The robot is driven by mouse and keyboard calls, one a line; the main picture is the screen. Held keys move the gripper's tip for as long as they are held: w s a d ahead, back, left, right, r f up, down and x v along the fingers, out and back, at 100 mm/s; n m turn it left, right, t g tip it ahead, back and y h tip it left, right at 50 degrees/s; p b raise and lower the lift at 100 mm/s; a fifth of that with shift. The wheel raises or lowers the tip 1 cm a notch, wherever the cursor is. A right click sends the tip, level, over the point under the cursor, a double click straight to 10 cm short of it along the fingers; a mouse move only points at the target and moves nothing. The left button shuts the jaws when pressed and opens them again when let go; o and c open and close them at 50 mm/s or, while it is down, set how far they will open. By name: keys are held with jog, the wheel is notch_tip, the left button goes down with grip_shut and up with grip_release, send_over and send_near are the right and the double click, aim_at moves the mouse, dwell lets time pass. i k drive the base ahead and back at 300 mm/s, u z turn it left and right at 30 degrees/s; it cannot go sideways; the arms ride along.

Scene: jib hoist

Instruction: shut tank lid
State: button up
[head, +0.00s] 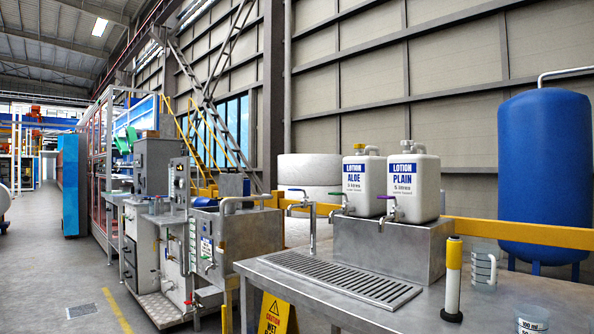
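Two white tanks stand on a raised metal block (380,270) at the back of the metal bench. The right one, the plain lotion tank (427,199), also has a blue label and grey fittings (412,147) on top, with a thin upright part. These tops are too small to tell whether a lid is open or shut. Each tank has a tap low at its front left. My gripper is not in view.
The metal bench (400,318) holds a drain grate (340,279), a yellow-and-white upright cylinder (453,280), a clear jug (484,268) and a clear measuring cup (531,319). A yellow caution sign (274,316) stands before the bench. Free floor lies at left.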

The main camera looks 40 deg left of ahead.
aim_at(229, 184)
jog(key=u, duration=0.15)
jog(key=i, duration=0.4)
jog(key=u, duration=1.45)
jog(key=i, duration=0.95)
jog(key=u, duration=1.25)
jog(key=i, duration=3.55)
jog(key=z, duration=0.7)
jog(key=i, duration=1.8)
jog(key=z, duration=1)
jog(key=i, duration=0.3)
jog(key=z, duration=0.2)
